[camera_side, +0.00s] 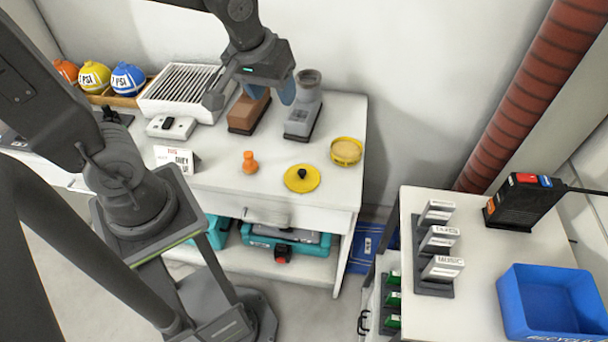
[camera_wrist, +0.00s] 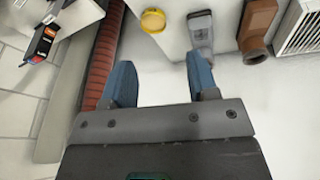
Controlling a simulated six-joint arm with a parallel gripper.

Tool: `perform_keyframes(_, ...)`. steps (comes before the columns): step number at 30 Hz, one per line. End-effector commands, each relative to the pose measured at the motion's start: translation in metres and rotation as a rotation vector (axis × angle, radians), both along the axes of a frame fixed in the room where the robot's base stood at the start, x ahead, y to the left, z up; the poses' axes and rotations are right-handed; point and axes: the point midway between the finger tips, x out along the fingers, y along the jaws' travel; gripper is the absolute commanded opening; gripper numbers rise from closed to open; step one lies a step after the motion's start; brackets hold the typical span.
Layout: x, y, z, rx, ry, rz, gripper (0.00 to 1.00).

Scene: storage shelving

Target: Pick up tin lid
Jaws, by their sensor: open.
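The tin lid (camera_side: 302,178) is a flat yellow disc with a black knob, lying on the white bench near its front right edge in the side view. The open yellow tin (camera_side: 346,151), with tan contents, stands just behind and right of it; the tin also shows at the top of the wrist view (camera_wrist: 153,20). My gripper (camera_side: 252,97) is above the back of the bench, well behind and above the lid. Its blue fingers (camera_wrist: 163,82) are apart with nothing between them in the wrist view. I cannot make out the lid in the wrist view.
A grey device (camera_side: 302,112) and a brown block-like fixture (camera_side: 248,112) stand beneath my gripper. An orange knobbed piece (camera_side: 249,162) stands left of the lid. A side table holds a blue bin (camera_side: 552,302). The bench around the lid is clear.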

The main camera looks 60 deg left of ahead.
Motion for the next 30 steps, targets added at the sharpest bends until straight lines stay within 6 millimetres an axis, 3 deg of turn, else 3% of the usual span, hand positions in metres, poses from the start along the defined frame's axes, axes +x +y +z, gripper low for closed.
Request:
perform_keyframes(6,0.05,0.013,-0.063,-0.061,0.111,0.378,0.54)
perform_keyframes(12,0.077,0.023,-0.125,-0.084,0.174,0.677,0.54)
perform_keyframes(19,0.087,0.028,-0.162,-0.091,0.198,0.841,0.54)
perform_keyframes(23,0.087,0.03,-0.176,-0.089,0.202,0.857,0.54)
perform_keyframes(30,0.088,0.035,-0.222,-0.09,0.204,0.855,0.54)
